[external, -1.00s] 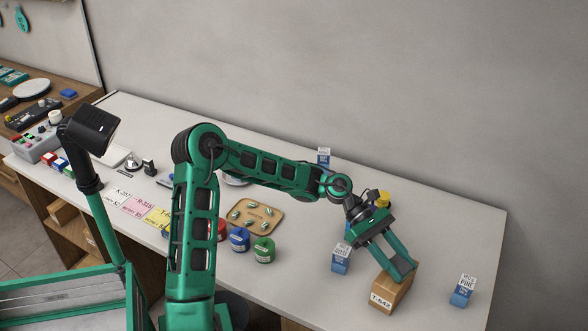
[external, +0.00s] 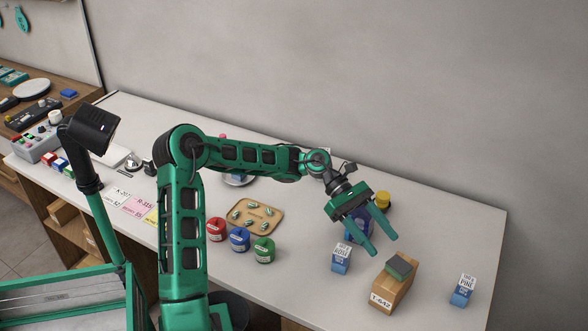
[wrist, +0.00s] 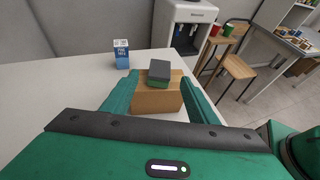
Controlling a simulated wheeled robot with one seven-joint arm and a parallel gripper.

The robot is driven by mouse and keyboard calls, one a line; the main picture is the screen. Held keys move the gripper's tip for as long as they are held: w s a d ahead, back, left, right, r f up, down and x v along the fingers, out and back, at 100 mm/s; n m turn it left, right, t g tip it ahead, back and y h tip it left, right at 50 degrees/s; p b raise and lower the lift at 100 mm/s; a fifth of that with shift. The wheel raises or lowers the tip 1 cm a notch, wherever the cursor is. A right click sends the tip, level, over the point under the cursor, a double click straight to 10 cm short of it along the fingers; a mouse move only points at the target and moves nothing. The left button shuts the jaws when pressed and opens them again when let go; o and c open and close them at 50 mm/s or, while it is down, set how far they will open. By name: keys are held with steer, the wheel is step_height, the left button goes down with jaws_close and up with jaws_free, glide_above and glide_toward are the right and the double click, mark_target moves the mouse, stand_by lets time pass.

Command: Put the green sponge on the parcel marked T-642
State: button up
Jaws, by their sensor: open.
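The green sponge (external: 400,266), with a dark grey top layer, lies on the cardboard parcel marked T-642 (external: 383,299). In the wrist view the sponge (wrist: 159,79) rests on the top of the parcel (wrist: 158,101), toward one end. My gripper (external: 384,245) is open and empty. It is above the counter, behind and to the left of the parcel, apart from the sponge. In the wrist view its fingers (wrist: 156,97) appear on either side of the parcel.
White-and-blue cartons stand left (external: 341,259) and right (external: 462,290) of the parcel. A yellow-lidded container (external: 383,200) is behind my gripper. Red, blue and green jars (external: 240,240) and a tan tray (external: 272,210) are farther left.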

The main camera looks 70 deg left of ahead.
steer(key=v, duration=0.3)
steer(key=shift+d, duration=0.1)
steer(key=s+d+f+m+g+y, duration=0.2)
steer(key=s+d+m+g, duration=0.15)
steer(key=d, duration=0.55)
steer(key=s+d+f+m+g+y, duration=0.25)
steer(key=d+m, duration=0.25)
steer(key=d, duration=0.4)
steer(key=s+d+f+m+g+y, duration=0.2)
steer(key=s+d+m, duration=0.15)
steer(key=d, duration=0.55)
steer(key=s+d+m+t+y, duration=0.1)
steer(key=s+d+m+y, duration=0.1)
steer(key=s+m, duration=0.6)
steer(key=s+d+m+t+y, duration=0.1)
steer(key=s+m+y, duration=0.3)
steer(key=s+m, duration=0.4)
steer(key=s+t, duration=0.1)
steer(key=s, duration=0.6)
steer(key=shift+d+r+m, duration=0.2)
steer(key=shift+d+m, duration=0.2)
